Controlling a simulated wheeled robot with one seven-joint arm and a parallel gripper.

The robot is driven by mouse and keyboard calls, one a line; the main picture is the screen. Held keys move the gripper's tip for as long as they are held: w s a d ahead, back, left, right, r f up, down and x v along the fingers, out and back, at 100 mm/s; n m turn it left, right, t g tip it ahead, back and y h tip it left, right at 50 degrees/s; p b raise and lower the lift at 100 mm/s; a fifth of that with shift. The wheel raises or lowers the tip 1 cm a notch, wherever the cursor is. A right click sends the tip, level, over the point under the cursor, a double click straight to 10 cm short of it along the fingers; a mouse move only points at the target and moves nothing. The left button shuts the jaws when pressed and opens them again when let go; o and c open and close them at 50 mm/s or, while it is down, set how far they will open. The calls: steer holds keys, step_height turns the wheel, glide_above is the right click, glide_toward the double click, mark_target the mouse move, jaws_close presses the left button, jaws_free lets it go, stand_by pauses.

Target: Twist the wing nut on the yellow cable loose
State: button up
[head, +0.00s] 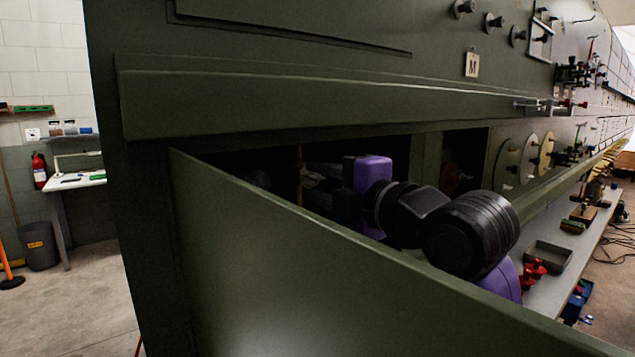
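My gripper (344,200) reaches into a dark opening in the green fuselage side. Its purple and black body shows, but its fingertips are lost in shadow, so I cannot tell if it is open or shut. A thin yellowish upright line, perhaps the yellow cable (299,172), shows faintly inside the opening, left of my gripper. A pale blurred shape (313,177) lies between them. I cannot make out the wing nut; it is hidden or too dark to see.
An open green panel (270,262) slants across the front, below my arm. A ledge (250,105) runs above the opening. At right, a long bench (545,292) holds a grey tray (549,256) and red parts (534,268).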

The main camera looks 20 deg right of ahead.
steer(key=shift+s+a+r, duration=0.1)
steer(key=shift+a+r, duration=0.05)
steer(key=shift+a, duration=0.05)
steer(key=shift+s, duration=0.15)
steer(key=b+v, duration=0.1)
steer(key=v, duration=0.6)
steer(key=shift+s, duration=0.2)
steer(key=shift+d, duration=0.15)
